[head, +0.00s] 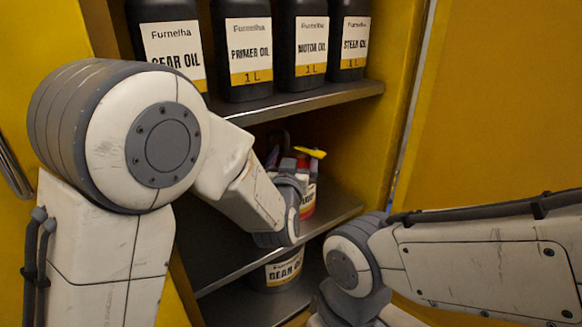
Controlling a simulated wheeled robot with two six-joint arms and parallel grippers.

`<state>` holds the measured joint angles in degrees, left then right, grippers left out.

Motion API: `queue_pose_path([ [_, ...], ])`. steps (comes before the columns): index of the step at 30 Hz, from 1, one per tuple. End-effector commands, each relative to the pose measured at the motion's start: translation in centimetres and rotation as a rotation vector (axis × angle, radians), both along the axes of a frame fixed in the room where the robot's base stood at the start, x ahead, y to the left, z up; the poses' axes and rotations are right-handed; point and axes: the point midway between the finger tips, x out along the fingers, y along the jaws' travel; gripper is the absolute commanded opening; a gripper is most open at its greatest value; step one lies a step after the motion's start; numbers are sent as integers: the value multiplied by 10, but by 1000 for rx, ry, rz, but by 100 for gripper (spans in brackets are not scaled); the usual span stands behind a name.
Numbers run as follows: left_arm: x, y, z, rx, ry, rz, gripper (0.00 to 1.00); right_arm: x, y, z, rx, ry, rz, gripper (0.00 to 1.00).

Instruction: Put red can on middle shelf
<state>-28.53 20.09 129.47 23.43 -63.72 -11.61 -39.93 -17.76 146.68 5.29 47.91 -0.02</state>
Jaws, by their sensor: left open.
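The red can (309,203) with a pale label is on or just above the middle shelf (335,208) of the yellow cabinet, mostly hidden behind my left wrist. A yellow piece (311,152) shows at its top. My left gripper (287,164) reaches into the middle compartment right by the can, with its jaws open. The wrist hides most of the jaws, and I cannot tell whether they touch the can. My right arm comes in from the right in front of the cabinet, and its gripper is out of the frame.
The upper shelf (300,101) holds several black oil bottles (249,50) and sits close above my left forearm. A container labelled gear oil (284,270) stands on the lower shelf. The open yellow door (500,110) is on the right. The middle shelf's right front is clear.

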Motion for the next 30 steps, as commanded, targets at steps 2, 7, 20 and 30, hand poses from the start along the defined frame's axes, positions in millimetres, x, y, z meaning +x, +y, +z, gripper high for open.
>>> queue_pose_path([
  [2,-20,1,4,0,1,-4,100,0,0,10,0,0,0,48],
  [7,-60,6,2,0,0,-4,100,0,0,20,0,0,0,48],
  [20,-94,12,-3,-1,-2,-1,100,0,0,-10,0,0,0,48],
  [30,-94,12,-2,-2,6,-4,100,0,0,-7,0,0,0,48],
])
